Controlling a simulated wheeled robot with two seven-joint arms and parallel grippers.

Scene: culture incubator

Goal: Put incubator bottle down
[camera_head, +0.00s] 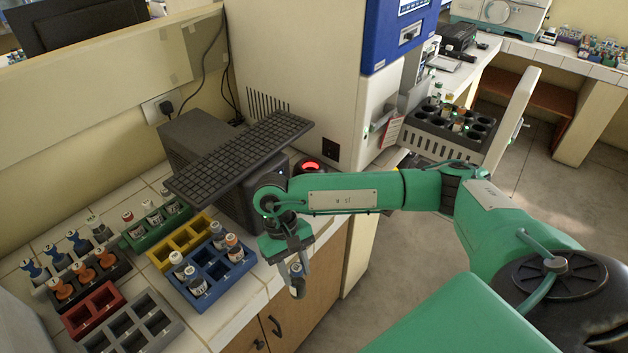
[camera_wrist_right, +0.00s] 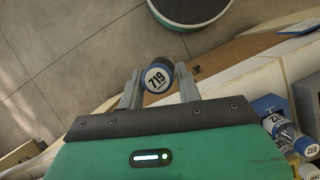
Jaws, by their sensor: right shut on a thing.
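The incubator bottle (camera_head: 298,287) hangs from my right gripper (camera_head: 293,265) in the head view, just off the counter's front edge. In the right wrist view the bottle (camera_wrist_right: 157,77) shows a round white top with a blue ring and the number 719. The two fingers of my right gripper (camera_wrist_right: 158,90) are shut on it from both sides. The blue rack (camera_head: 215,282) stands on the counter to the left of the gripper, with several bottles and some empty slots. My left gripper is out of view.
A yellow rack (camera_head: 163,259), green rack (camera_head: 135,240), red rack (camera_head: 94,311), grey rack (camera_head: 127,327) and dark rack (camera_head: 117,268) crowd the counter. A keyboard (camera_head: 240,155) lies on a dark box behind my wrist. A black-holed bottle tray (camera_head: 440,135) stands at the open incubator.

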